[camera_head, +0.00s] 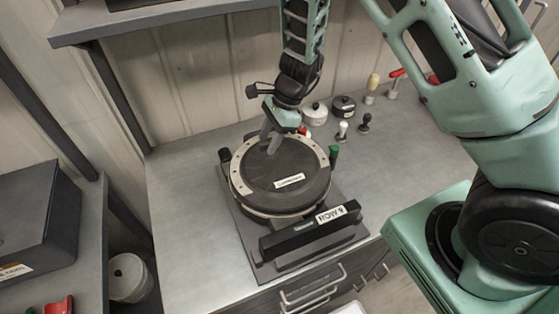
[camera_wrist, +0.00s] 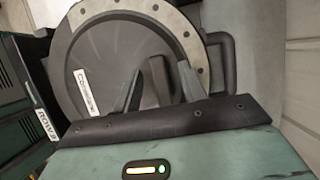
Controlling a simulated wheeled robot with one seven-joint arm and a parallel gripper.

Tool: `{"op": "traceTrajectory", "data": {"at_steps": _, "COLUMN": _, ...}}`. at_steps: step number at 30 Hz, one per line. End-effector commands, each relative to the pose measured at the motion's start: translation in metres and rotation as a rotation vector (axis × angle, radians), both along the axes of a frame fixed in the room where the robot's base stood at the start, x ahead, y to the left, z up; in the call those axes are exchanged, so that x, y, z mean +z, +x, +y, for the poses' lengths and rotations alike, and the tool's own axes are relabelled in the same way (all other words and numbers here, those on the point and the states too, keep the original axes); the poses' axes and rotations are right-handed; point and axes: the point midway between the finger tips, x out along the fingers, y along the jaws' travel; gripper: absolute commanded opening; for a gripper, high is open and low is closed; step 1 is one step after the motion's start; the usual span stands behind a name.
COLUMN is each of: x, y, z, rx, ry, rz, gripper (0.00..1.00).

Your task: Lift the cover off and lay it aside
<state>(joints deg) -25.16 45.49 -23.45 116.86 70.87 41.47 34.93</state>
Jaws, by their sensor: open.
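The cover (camera_head: 300,172) is a round dark disc with a white label, lying flat on top of the seed meter inside a pale ring with holes (camera_head: 238,181). In the wrist view the cover (camera_wrist: 105,50) fills the upper middle, with its label at the left. My gripper (camera_head: 272,146) is above the far part of the cover, pointing down. In the wrist view its two fingers (camera_wrist: 160,90) are spread apart, with a dark raised part of the cover visible between them. I cannot tell whether the fingers touch it.
The meter stands on a dark base plate (camera_head: 263,272) with a black labelled bar (camera_head: 310,231) in front. Several small knobs and round pots (camera_head: 344,106) stand behind on the right. The grey bench (camera_head: 185,220) is clear to the left. A shelf (camera_head: 160,22) overhangs at the back left.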

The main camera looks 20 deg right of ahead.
Motion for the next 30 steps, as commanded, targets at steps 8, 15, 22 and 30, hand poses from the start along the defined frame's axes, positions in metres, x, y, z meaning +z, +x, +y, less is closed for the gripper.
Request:
{"op": "traceTrajectory", "data": {"at_steps": 8, "x": -0.004, "y": 0.000, "z": 0.002, "rx": 0.000, "ry": 0.000, "rz": -0.001, "gripper": 0.42}}
{"op": "traceTrajectory", "data": {"at_steps": 15, "x": -0.004, "y": 0.000, "z": 0.002, "rx": 0.000, "ry": 0.000, "rz": -0.001, "gripper": 0.00}}
{"op": "traceTrajectory", "data": {"at_steps": 22, "x": -0.003, "y": 0.000, "z": 0.002, "rx": -0.001, "ry": 0.001, "rz": -0.002, "gripper": 0.00}}
{"op": "traceTrajectory", "data": {"at_steps": 30, "x": 0.025, "y": 0.001, "z": 0.002, "rx": 0.002, "ry": 0.003, "rz": -0.007, "gripper": 0.00}}
